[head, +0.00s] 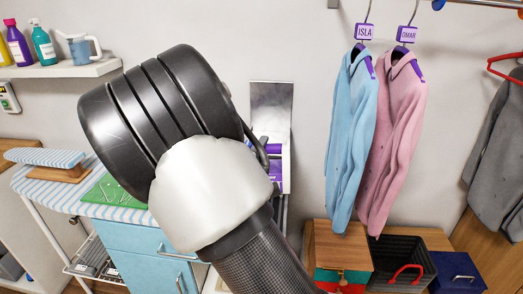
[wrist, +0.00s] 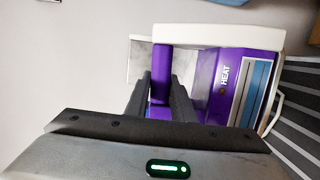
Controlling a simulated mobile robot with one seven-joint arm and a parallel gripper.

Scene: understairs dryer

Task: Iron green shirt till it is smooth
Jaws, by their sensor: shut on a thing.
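In the wrist view my gripper (wrist: 161,88) has its two dark fingers close around a narrow purple upright part (wrist: 160,72) of a white and purple machine marked HEAT (wrist: 224,75). The fingers cover part of the hold. In the head view the machine (head: 286,165) stands against the wall, mostly hidden behind my arm. A flat green piece with pale lines (head: 113,190) lies on the blue-striped ironing board (head: 55,190); I cannot tell whether it is the green shirt. No iron is clearly seen.
A small striped sleeve board (head: 45,157) stands on the ironing board. Blue (head: 352,120) and pink (head: 398,125) shirts hang to the right, above a wooden box (head: 338,247) and a dark basket (head: 398,255). A shelf (head: 65,70) with bottles is at upper left.

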